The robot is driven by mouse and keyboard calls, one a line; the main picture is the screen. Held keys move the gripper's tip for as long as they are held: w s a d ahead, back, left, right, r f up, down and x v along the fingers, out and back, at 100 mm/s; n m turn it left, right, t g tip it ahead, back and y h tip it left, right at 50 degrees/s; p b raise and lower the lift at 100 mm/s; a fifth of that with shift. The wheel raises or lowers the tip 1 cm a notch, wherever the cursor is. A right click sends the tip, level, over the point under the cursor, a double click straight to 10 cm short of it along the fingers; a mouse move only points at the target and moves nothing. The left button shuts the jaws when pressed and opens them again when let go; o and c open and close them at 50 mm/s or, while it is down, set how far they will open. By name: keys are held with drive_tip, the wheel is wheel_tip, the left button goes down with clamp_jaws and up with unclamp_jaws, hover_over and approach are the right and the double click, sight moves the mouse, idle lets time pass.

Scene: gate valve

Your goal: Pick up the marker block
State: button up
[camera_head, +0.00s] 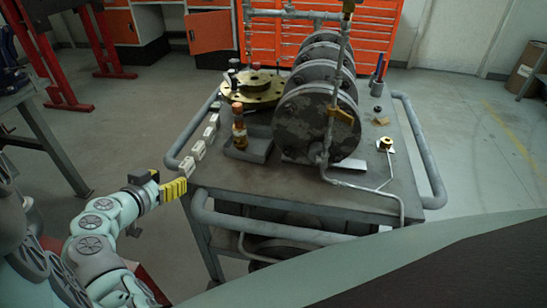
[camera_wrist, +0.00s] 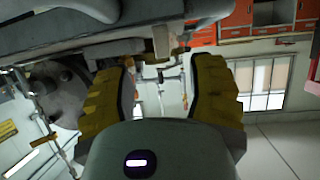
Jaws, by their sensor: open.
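Several small pale blocks (camera_head: 198,150) stand in a row along the left edge of the cart top in the head view. No label shows which one is the marker block. My gripper (camera_head: 173,190), with yellow fingers, is at the cart's near left corner, beside the nearest pale blocks. In the wrist view my gripper (camera_wrist: 160,62) is open, its yellow fingers apart. A pale tan block (camera_wrist: 161,42) shows past the fingertips, between them. Nothing is held.
The cart (camera_head: 375,195) has grey tubular rails (camera_head: 290,224) around it. A large flanged valve body (camera_head: 318,122) fills its middle. A brass-topped fitting (camera_head: 239,130) stands near the pale blocks. Floor left of the cart is clear.

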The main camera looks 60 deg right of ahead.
sight(182, 169)
drive_tip(key=shift+x, duration=1.95)
drive_tip(key=shift+w+d+f+p, duration=0.15)
drive_tip(key=shift+d+p, duration=0.15)
drive_tip(key=shift+d, duration=0.25)
drive_tip(key=shift+w+d+r+p, duration=0.15)
drive_tip(key=shift+d+p, duration=0.15)
drive_tip(key=shift+d, duration=0.2)
drive_tip(key=shift+x, duration=1.5)
drive_tip(key=shift+o, duration=0.3)
drive_tip(key=shift+f, duration=0.15)
drive_tip(key=shift+w+a, duration=0.1)
clamp_jaws()
